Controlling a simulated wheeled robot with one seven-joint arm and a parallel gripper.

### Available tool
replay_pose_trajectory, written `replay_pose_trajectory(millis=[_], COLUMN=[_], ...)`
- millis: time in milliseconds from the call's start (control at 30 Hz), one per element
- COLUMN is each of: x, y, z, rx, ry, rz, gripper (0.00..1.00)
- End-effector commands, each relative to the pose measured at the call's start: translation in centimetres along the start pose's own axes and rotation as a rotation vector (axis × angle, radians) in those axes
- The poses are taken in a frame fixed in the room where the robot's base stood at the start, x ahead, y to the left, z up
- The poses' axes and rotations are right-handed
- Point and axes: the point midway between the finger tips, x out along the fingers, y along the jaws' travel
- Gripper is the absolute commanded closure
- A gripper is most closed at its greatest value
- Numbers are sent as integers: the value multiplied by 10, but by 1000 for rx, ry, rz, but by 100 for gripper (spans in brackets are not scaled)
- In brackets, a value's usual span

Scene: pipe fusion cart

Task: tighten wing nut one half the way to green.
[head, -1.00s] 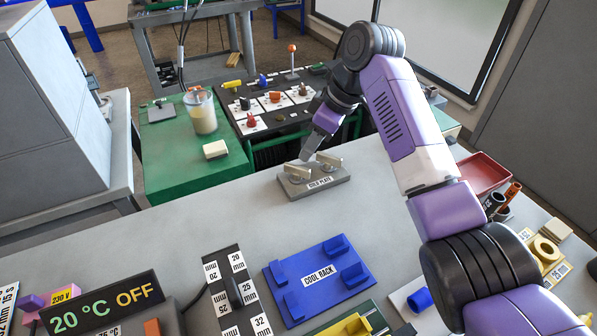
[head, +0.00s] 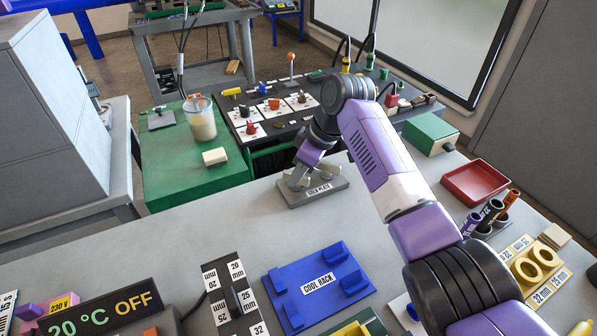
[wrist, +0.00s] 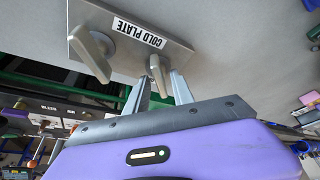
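The grey cold plate (head: 330,192) lies on the bench and also shows in the wrist view (wrist: 185,52). It carries two beige lever-shaped wing nuts. One wing nut (wrist: 92,50) is at the left in the wrist view, clear of my gripper. The other wing nut (wrist: 158,76) stands between the fingertips of my gripper (wrist: 160,86). The fingers are apart, one on each side of it, and whether either touches it is too small to tell. In the head view my gripper (head: 298,178) is over the plate's left part and partly hides it. I see no green mark on the plate.
The blue cool rack (head: 318,285) and a black size-marked block (head: 234,298) are in front of the plate. A red tray (head: 475,182) lies to the right. A green bench (head: 180,165) is behind left. Bare grey benchtop surrounds the plate.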

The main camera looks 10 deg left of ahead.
Motion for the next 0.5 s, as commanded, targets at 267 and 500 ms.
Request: replay_pose_trajectory(millis=[267, 500], x=[0, -4], y=[0, -2], z=[0, -3], rx=[0, 66], ry=[0, 0], rz=[0, 26], gripper=[100, 100])
